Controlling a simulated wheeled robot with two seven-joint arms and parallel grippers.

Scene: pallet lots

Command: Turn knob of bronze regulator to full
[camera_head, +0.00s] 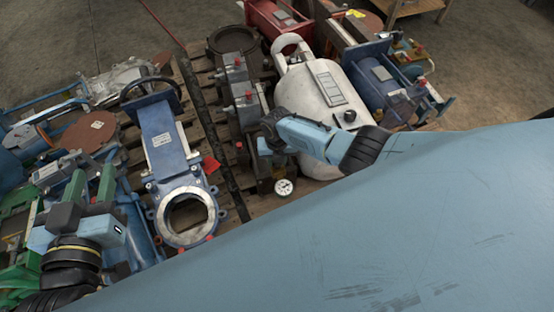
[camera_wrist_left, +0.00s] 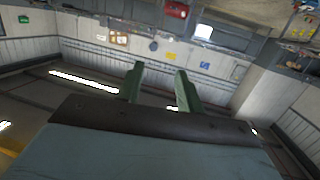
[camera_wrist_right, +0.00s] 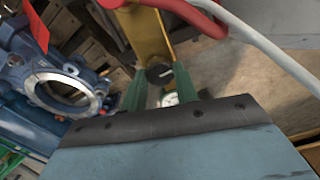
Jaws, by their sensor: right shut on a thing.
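The bronze regulator shows in the right wrist view as a gold-coloured body (camera_wrist_right: 150,35) with a dark round knob (camera_wrist_right: 158,73) at its near end. A round white gauge (camera_wrist_right: 168,99) sits beside the knob and also shows in the head view (camera_head: 284,186). My right gripper (camera_wrist_right: 155,76) is shut on the knob, one green finger on each side. In the head view my right gripper (camera_head: 268,132) hides most of the regulator. My left gripper (camera_head: 91,178) is open and empty at the left; its spread fingers show in the left wrist view (camera_wrist_left: 158,68).
A blue gate valve (camera_head: 165,140) lies on the wooden pallet left of my right gripper. A white tank (camera_head: 310,95) stands close behind it. A red bent part (camera_wrist_right: 195,10) and a pale hose (camera_wrist_right: 265,45) pass near the regulator.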

